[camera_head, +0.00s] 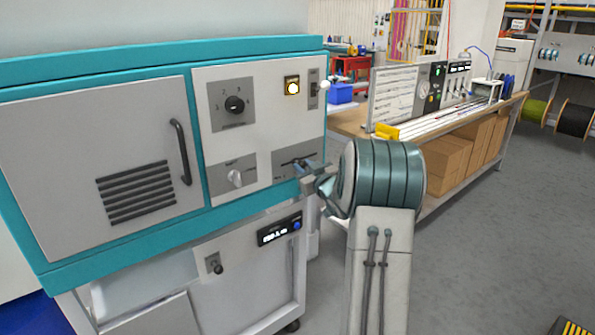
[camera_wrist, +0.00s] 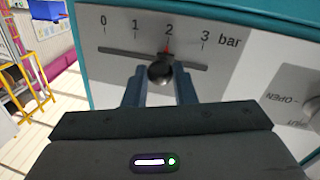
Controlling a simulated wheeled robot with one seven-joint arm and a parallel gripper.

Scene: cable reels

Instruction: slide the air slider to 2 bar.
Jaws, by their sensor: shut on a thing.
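The air slider (camera_wrist: 160,73) has a dark round knob on a horizontal slot in a grey plate (camera_wrist: 120,32) marked 0 to 3 bar. Its red pointer (camera_wrist: 166,49) stands at or very close to the 2 mark. My gripper (camera_wrist: 160,88) has one finger on each side of the knob and is shut on it. In the head view, my gripper (camera_head: 308,168) reaches the slider plate (camera_head: 283,167) at the lower right of the cabinet front and hides the knob there.
The teal and white cabinet (camera_head: 195,50) has a rotary dial (camera_head: 235,105), a lit button (camera_head: 292,87) and a turning knob (camera_head: 237,178) near the slider. A door handle (camera_head: 181,152) sticks out on the left.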

